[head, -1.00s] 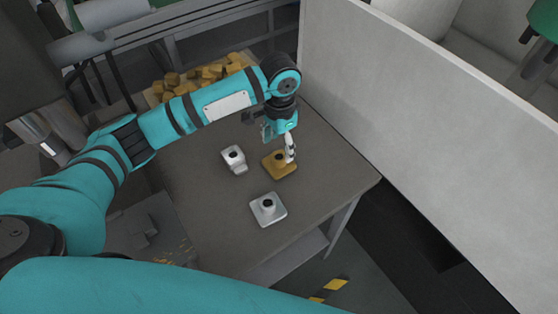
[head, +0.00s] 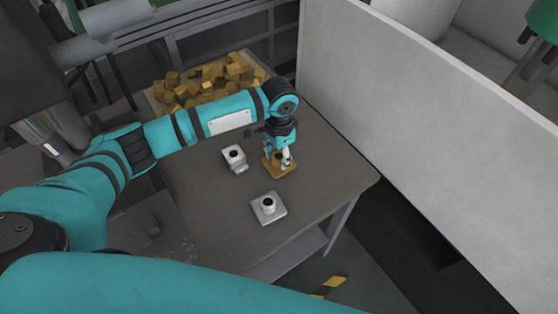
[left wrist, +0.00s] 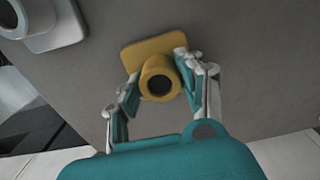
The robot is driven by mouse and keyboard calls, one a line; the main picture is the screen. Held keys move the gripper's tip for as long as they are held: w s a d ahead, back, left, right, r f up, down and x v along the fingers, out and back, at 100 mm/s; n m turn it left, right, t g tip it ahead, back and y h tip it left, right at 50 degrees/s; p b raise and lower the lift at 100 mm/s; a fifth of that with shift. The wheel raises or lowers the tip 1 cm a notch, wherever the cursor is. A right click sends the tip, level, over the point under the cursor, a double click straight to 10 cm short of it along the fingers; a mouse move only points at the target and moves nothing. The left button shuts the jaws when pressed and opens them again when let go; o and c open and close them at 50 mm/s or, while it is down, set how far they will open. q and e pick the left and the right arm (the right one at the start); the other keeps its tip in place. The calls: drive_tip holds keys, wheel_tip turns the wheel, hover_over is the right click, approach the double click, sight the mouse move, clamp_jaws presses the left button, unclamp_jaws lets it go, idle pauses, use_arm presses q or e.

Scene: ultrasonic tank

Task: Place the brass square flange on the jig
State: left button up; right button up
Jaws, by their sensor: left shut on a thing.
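The brass square flange (head: 286,172) has a square plate and a round hollow boss. It is on or just above the grey table, toward the far right. My left gripper (head: 281,157) comes down on it from above. In the left wrist view the fingers (left wrist: 157,88) stand on both sides of the boss, shut on the flange (left wrist: 143,53). I cannot tell from these views whether its plate touches the table. I cannot make out a jig for certain. My right gripper is not in view.
A tray of brass blocks (head: 150,98) is behind. A pale wall (head: 420,120) runs along the right. The table's (head: 215,205) left front is bare.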

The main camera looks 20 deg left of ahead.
use_arm(q)
clamp_jaws()
drive_tip(key=shift+w+r, duration=0.1)
drive_tip(key=shift+r, duration=0.1)
